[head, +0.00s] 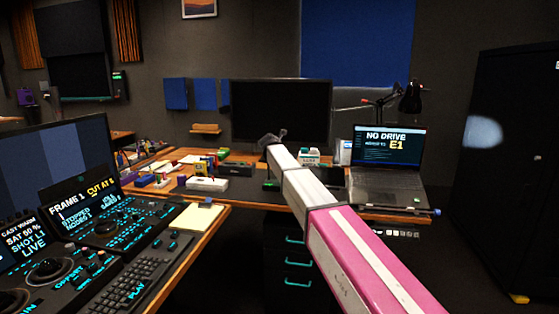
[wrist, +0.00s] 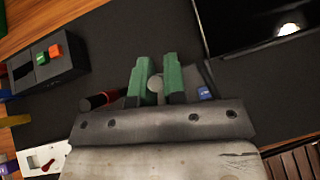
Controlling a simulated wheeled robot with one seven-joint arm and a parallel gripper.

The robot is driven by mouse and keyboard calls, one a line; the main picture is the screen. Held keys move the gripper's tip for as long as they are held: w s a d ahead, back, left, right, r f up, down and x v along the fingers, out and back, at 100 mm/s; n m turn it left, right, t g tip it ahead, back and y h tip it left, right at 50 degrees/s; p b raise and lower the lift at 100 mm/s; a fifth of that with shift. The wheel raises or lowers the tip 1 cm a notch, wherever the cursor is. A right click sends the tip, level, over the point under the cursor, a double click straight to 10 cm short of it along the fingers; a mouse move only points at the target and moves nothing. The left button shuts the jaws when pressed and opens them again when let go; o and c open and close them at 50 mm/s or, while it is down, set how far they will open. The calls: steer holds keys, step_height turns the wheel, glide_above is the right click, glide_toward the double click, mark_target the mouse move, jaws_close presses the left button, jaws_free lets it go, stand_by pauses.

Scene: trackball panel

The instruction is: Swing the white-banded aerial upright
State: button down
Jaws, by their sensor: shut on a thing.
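In the wrist view my gripper (wrist: 158,85) has its two green fingers close together. Between them is a pale grey, rounded piece (wrist: 156,84), which looks like the end of the white-banded aerial. The rest of it is hidden by the fingers and the gripper body, so its tilt cannot be told. A black rod with a red band (wrist: 101,100) lies just left of the fingers. A dark piece with a blue band (wrist: 205,92) is just right of them. In the head view my arm reaches over the desk and hides most of this spot.
In the head view a dark monitor (head: 280,108) stands behind my gripper, a laptop (head: 387,165) is to the right, and a control desk with a keyboard (head: 128,275) is front left.

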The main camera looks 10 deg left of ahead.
steer(key=shift+w, duration=0.1)
stand_by(0.3)
steer(key=c, duration=1.2)
jaws_free()
steer(key=shift+o, duration=0.2)
steer(key=v, duration=1)
steer(key=shift+s+r, duration=0.25)
steer(key=shift+s, duration=0.05)
steer(key=shift+s, duration=0.1)
